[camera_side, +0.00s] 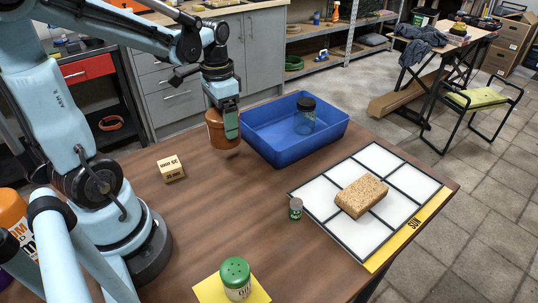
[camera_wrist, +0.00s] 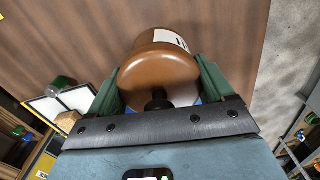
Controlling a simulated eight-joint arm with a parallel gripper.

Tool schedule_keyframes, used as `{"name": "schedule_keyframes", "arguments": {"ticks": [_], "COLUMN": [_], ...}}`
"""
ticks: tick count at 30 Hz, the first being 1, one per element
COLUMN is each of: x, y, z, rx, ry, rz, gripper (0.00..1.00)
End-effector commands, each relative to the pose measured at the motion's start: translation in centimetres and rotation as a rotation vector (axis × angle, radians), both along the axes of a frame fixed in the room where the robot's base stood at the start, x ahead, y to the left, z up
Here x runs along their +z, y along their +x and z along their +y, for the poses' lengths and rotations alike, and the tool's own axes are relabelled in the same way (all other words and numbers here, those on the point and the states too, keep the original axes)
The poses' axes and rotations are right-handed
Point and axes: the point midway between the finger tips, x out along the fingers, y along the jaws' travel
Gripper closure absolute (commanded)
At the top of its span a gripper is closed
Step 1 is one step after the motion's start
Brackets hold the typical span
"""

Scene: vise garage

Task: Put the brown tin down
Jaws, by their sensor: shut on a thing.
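The brown tin (camera_side: 220,130) is held by my gripper (camera_side: 226,122) above the table, close to the left side of the blue bin. It looks roughly upright. In the wrist view the tin (camera_wrist: 160,62) fills the space between the two green fingers of my gripper (camera_wrist: 158,88), which are shut on it. A white label shows on its side. The wooden table (camera_side: 215,210) lies below; the gap between tin and table cannot be told exactly.
A blue bin (camera_side: 262,150) holds a dark-lidded jar (camera_side: 305,118). A wooden block (camera_side: 171,169) stands at left. A white gridded board (camera_side: 340,228) bears a cork-like brick (camera_side: 361,196). A small can (camera_side: 295,208) and a green-topped shaker (camera_side: 235,278) stand nearer. The table's middle is clear.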

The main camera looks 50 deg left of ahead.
Motion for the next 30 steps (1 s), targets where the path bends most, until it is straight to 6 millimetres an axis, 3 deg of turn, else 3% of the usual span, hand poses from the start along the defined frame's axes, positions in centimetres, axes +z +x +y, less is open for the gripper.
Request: {"name": "schedule_keyframes", "arguments": {"ticks": [6,17,23,30], "x": [2.7,4.6,4.7,4.7], "y": [-0.2,-0.2,-0.2,-1.3], "z": [-4.5,-8.3,-12.5,-19.4], "rx": [-0.006,-0.031,-0.201,-0.503], "ry": [0.0,0.0,0.0,0.0], "rz": [0.0,0.0,0.0,0.0], "gripper": [0.77,0.77,0.77,0.77]}}
